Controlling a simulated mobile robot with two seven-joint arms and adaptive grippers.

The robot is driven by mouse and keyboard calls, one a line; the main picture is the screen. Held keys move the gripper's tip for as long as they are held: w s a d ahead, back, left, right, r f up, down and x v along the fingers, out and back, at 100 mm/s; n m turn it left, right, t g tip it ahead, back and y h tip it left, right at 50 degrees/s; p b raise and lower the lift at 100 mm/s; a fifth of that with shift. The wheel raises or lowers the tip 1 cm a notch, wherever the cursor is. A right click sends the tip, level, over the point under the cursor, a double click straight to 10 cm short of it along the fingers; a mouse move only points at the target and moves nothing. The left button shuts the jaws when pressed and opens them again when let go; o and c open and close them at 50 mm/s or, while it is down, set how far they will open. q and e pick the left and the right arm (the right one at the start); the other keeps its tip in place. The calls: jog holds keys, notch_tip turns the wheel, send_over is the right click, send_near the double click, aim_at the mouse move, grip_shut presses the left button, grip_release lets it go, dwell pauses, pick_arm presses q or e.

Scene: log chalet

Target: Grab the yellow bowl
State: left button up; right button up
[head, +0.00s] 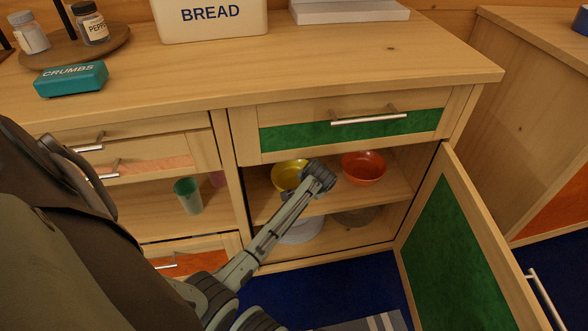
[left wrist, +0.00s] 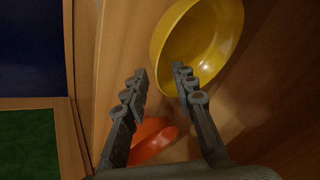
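The yellow bowl (head: 286,178) stands on the upper shelf of the open cabinet, partly covered by my left gripper (head: 317,176). In the left wrist view the bowl (left wrist: 205,38) is large, just beyond the fingertips. There my left gripper (left wrist: 160,72) is open. One finger overlaps the bowl's inside and the other is outside its rim, so the near rim appears between them. I cannot tell whether either finger touches it. My right gripper is not in view.
An orange bowl (head: 364,167) stands right of the yellow one and shows behind the fingers. The green-panelled door (head: 462,255) is swung open at right. A drawer (head: 350,128) is above the shelf. Plates (head: 302,231) lie below. A green cup (head: 188,195) is left of the divider.

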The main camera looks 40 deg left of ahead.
pick_arm(q)
jog(key=x, duration=0.4)
jog(key=shift+s+b, duration=0.1)
jog(key=shift+b, duration=0.2)
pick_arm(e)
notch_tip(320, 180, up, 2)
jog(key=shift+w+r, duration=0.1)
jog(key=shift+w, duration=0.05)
pick_arm(q)
jog(key=shift+d, duration=0.1)
grip_shut()
